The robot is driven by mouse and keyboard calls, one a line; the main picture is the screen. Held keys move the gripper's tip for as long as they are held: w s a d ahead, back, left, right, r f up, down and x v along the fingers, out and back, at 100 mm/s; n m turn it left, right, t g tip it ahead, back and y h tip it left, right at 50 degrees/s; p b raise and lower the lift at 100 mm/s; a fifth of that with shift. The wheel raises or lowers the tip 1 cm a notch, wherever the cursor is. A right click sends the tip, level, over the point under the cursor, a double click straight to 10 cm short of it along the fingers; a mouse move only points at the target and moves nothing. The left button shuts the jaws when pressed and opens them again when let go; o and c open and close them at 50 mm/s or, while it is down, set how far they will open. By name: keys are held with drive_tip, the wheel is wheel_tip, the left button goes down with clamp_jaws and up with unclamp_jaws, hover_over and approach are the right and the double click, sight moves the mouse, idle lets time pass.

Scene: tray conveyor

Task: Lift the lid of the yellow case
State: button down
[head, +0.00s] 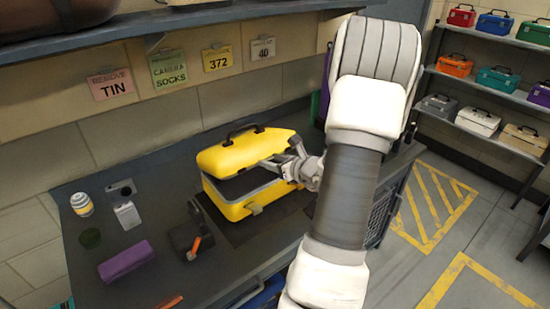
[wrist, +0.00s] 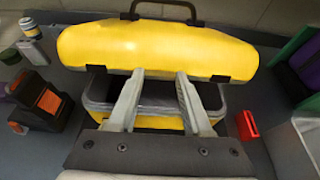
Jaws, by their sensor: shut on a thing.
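The yellow case (head: 241,205) stands on the dark workbench against the wall. Its lid (head: 245,150) is tilted up, with a dark gap between lid and base along the front. A black handle (head: 244,130) is on top of the lid. My gripper (head: 289,165) is at the right front of the case, at the lid's edge. In the wrist view the fingers (wrist: 158,76) reach to the lower front edge of the raised lid (wrist: 155,48), above the open base (wrist: 150,123). The fingertips are partly hidden at the lid's edge.
On the bench left of the case are a purple case (head: 126,260), a yellow-white can (head: 82,204) and a black holder with an orange part (head: 190,240). A red item (wrist: 247,126) lies right of the case. A shelf (head: 180,22) hangs above.

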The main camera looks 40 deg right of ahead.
drive_tip(key=w+r+g+p, duration=0.1)
drive_tip(key=r+p, duration=0.1)
drive_tip(key=w+r+g+p, duration=0.1)
drive_tip(key=r+p, duration=0.2)
drive_tip(key=w+r+g+p, duration=0.1)
drive_tip(key=w+r+p, duration=0.1)
drive_tip(key=p, duration=0.1)
drive_tip(key=shift+w+d+r, duration=0.1)
drive_tip(key=shift+d+r, duration=0.05)
drive_tip(key=shift+d, duration=0.1)
drive_tip(key=w+d+r+p, duration=0.1)
drive_tip(key=w+r+p, duration=0.5)
drive_tip(key=w, duration=0.7)
drive_tip(key=shift+d+r, duration=0.2)
drive_tip(key=shift+r, duration=0.45)
drive_tip(key=shift+w, duration=0.15)
